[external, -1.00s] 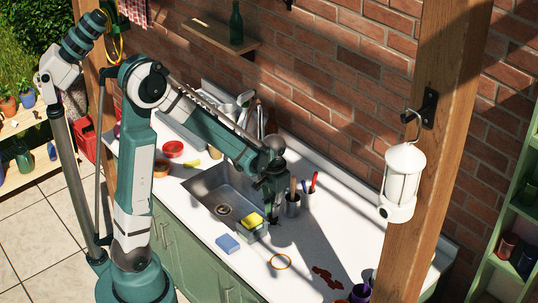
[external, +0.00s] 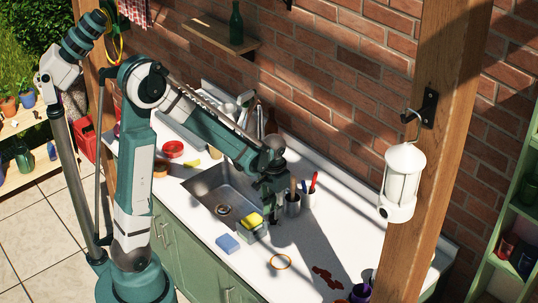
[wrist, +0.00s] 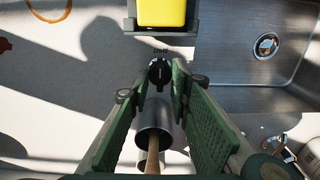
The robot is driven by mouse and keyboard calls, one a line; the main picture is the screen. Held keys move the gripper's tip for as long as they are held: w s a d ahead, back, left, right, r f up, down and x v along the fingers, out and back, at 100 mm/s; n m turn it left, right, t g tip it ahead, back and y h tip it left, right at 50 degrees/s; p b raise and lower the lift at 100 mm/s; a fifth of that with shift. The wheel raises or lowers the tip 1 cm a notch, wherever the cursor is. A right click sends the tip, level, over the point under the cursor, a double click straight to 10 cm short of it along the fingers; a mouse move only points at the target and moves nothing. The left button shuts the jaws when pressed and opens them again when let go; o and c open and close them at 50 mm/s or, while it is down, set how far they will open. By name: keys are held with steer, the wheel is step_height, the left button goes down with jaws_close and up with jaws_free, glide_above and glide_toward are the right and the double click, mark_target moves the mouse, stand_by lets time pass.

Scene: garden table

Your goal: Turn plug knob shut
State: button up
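The plug knob (wrist: 160,73) is a small dark round knob with a pale mark, on the counter beside the sink, below a small printed label in the wrist view. My gripper (wrist: 156,82) points down over it with its two green fingers apart, one on each side of the knob in the picture. I cannot tell whether they touch it. In the external view my gripper (external: 272,190) is low at the sink's right edge and hides the knob. The sink (external: 203,188) has a round drain (wrist: 266,45), which also shows in the external view.
A yellow sponge (wrist: 162,12) sits in a holder close to the knob. A metal cup (wrist: 153,145) with a wooden handle stands on the other side, near my fingers. A blue sponge (external: 228,243), an orange ring (external: 281,262) and a dark red stain (external: 327,277) are on the counter.

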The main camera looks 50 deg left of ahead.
step_height(320, 180, up, 12)
stand_by(0.9)
stand_by(0.6)
steer(key=s+a+r+t, duration=0.1)
steer(key=s+r+t, duration=0.2)
steer(key=s, duration=0.6)
steer(key=s+a+r+t+b, duration=0.1)
steer(key=s+r+t, duration=0.3)
steer(key=s, duration=0.4)
steer(key=shift+s+a, duration=0.35)
steer(key=shift+a, duration=0.15)
